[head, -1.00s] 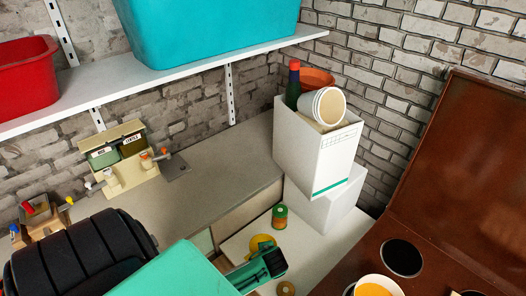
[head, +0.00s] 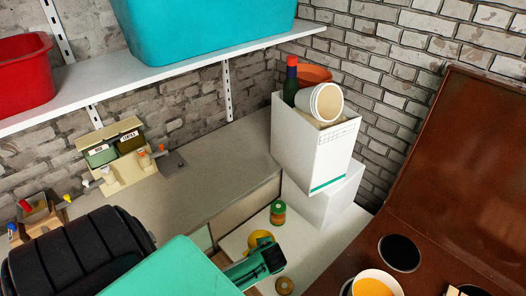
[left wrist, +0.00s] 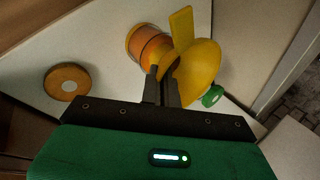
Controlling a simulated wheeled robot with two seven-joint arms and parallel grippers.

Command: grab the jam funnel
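The jam funnel (left wrist: 203,62) is yellow, with a wide bowl and a flat upright tab, and fills the upper middle of the left wrist view. In the head view it is a small yellow shape (head: 259,238) on the white surface, partly hidden by my left gripper (head: 268,260). In the left wrist view the two dark fingers (left wrist: 162,82) stand close together at the funnel's near edge, with its wall appearing to be between them. The fingertips' contact is partly hidden. My right gripper is not in view.
A banded jar (head: 278,212) stands just beyond the funnel. A round lid (head: 285,286) lies nearby on the white surface. A white box (head: 314,150) holds a bottle and a tub. A brown case (head: 440,225) is at the right. The grey counter (head: 215,165) has clear room.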

